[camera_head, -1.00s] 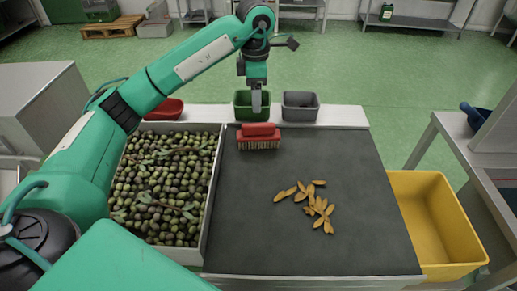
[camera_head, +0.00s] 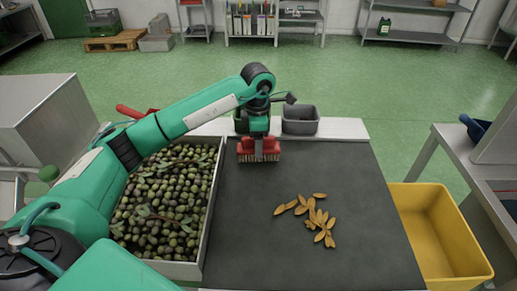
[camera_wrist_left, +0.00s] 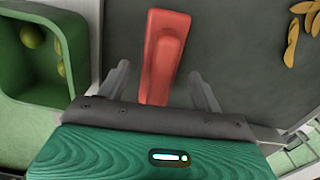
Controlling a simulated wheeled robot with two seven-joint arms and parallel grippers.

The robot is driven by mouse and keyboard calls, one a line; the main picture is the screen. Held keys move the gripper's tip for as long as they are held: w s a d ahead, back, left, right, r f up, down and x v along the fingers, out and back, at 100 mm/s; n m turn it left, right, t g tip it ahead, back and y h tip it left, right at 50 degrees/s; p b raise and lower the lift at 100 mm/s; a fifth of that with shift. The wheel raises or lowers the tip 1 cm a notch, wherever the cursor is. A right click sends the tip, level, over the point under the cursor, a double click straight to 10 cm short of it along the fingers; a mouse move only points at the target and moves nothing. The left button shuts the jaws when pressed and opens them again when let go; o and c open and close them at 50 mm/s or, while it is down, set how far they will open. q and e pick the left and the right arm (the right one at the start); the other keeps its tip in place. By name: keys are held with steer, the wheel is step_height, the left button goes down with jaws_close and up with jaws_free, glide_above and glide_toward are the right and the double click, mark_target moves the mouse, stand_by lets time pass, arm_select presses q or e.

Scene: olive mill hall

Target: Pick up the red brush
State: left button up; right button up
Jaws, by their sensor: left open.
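The red brush (camera_head: 270,149) lies bristles down at the back of the dark work surface (camera_head: 240,225). My left gripper (camera_head: 258,142) is directly over it in the head view and hides part of its top. In the left wrist view, the red brush (camera_wrist_left: 166,50) lies between the two spread fingers of my left gripper (camera_wrist_left: 160,85). The fingers stand apart on either side of it, with a gap visible on both sides. My right gripper is not in view.
A tray of olives (camera_head: 208,225) stands left of the work surface. Dry yellow-brown leaves (camera_head: 312,212) lie on it. A grey bin (camera_head: 300,120) and a green bin (camera_wrist_left: 30,75) stand behind the brush. A yellow crate (camera_head: 430,235) is at the right.

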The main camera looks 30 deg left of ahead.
arm_select(q)
step_height(320, 180, down, 3)
steer(key=shift+w+d+r, duration=0.1)
steer(key=shift+r, duration=0.05)
jaws_close()
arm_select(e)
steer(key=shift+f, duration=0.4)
